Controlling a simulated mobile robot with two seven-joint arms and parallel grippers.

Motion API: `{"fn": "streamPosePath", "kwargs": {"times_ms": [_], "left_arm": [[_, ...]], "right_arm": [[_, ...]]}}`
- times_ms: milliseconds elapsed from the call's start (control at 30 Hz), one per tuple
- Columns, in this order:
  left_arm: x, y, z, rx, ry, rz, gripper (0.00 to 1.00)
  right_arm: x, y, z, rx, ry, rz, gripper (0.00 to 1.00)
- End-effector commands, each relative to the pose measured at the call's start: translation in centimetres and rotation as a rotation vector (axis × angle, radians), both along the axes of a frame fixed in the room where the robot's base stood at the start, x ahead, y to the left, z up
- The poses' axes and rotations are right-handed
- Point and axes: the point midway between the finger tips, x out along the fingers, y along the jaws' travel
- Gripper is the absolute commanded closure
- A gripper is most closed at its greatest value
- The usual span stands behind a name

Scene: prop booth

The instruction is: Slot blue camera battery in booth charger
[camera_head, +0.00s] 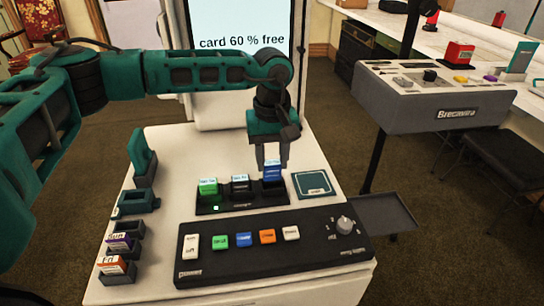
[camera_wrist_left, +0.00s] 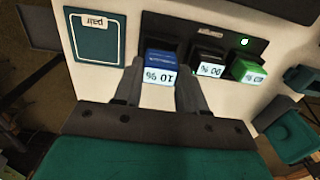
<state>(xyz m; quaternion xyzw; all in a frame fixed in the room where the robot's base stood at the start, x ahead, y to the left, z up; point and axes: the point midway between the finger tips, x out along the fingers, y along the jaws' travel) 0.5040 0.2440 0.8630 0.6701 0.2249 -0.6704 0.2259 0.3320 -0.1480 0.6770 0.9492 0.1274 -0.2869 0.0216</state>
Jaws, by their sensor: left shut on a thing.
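The blue battery (camera_head: 273,171) is between the fingers of my left gripper (camera_head: 272,163), which is shut on it. In the left wrist view the blue battery (camera_wrist_left: 160,66) shows a white "10 %" label. It stands upright at the right-hand bay of the black charger (camera_head: 243,206). Its lower end meets the bay's opening; how deep it sits I cannot tell. A black battery (camera_head: 240,184) stands in the middle bay and a green battery (camera_head: 208,187) in the left bay. A green light shows on the charger's front left. My right gripper is not in view.
A dark green square pad (camera_head: 314,185) lies right of the charger. A control panel (camera_head: 272,246) with coloured buttons and a knob lies in front. Small holders (camera_head: 135,203) line the table's left edge, one with a tall green piece. A screen (camera_head: 240,60) stands behind.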

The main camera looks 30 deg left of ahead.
Motion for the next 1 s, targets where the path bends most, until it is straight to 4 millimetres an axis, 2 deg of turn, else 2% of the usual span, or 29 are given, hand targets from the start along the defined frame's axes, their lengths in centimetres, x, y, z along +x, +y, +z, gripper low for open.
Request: {"fn": "streamPosePath", "kwargs": {"times_ms": [1000], "left_arm": [[-0.15, -0.12, -0.69, 0.0, 0.0, 0.0, 0.91]], "right_arm": [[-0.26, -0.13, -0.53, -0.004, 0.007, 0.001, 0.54]]}}
